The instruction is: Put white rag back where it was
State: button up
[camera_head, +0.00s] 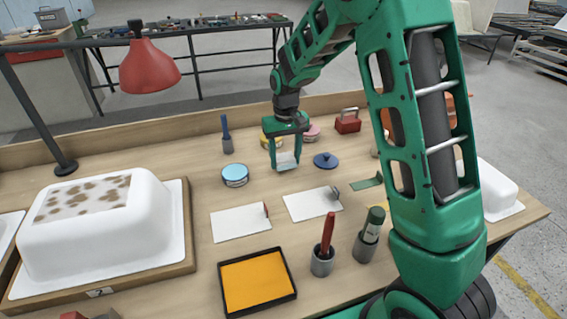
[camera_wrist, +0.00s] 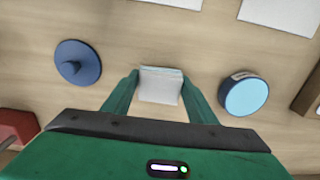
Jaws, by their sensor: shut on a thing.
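My gripper (camera_head: 284,165) is shut on the white rag (camera_head: 286,160), a small folded white block between its fingers. The rag also shows between the fingers in the wrist view (camera_wrist: 160,85). My gripper is over the back middle of the wooden table (camera_head: 190,150), between a light-blue round tin (camera_head: 235,175) and a dark-blue round lid (camera_head: 326,160). Whether the rag touches the table is hard to tell.
Two white sheets (camera_head: 240,222) lie in front of my gripper. A yellow round tin (camera_head: 265,140) and a pink one (camera_head: 311,133) stand behind it. A red box (camera_head: 347,121) is at the back, a cup with a blue tool (camera_head: 227,142) to the left. A white tub shell (camera_head: 95,235) fills the left.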

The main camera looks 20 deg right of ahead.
jog(key=shift+f, duration=0.85)
jog(key=o, duration=1.2)
jog(key=shift+f, duration=0.1)
